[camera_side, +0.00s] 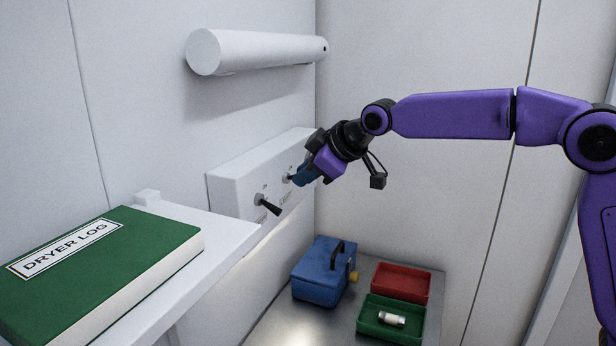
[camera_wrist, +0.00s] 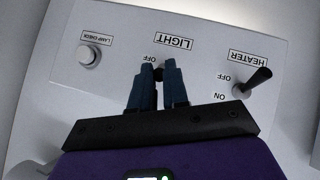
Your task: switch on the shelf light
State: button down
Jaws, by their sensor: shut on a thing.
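The white switch panel (camera_side: 235,190) is on the wall. In the wrist view, its LIGHT label (camera_wrist: 173,43) is upside down, with OFF readable below it. My gripper (camera_side: 295,179) is at the panel's far switch. In the wrist view my gripper (camera_wrist: 159,68) has its blue fingers closed around the small dark light switch lever (camera_wrist: 158,74). The fingers hide most of the lever and any ON mark, so I cannot tell its position. The heater switch (camera_wrist: 254,83), a black lever, stands beside it, clear of the fingers; it also shows in the side view (camera_side: 269,206).
A lamp check button (camera_wrist: 90,56) is on the panel. A white cylinder (camera_side: 255,52) is above it. A green book (camera_side: 120,270) lies on the near shelf (camera_side: 225,238). Below are a blue box (camera_side: 318,282), a red tray (camera_side: 402,268) and a green tray (camera_side: 370,322) holding a small cylinder.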

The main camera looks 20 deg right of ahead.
jog(key=shift+a+r+g+h, duration=0.25)
jog(key=shift+g+h, duration=0.25)
jog(key=shift+g, duration=0.1)
dwell(0.3)
jog(key=c, duration=1.1)
grip_release()
jog(key=shift+c, duration=0.2)
jog(key=shift+w, duration=0.1)
jog(key=shift+d+r, duration=0.1)
jog(key=shift+r, duration=0.05)
jog(key=v, duration=1.7)
jog(key=shift+r, duration=0.25)
jog(key=shift+f, duration=0.1)
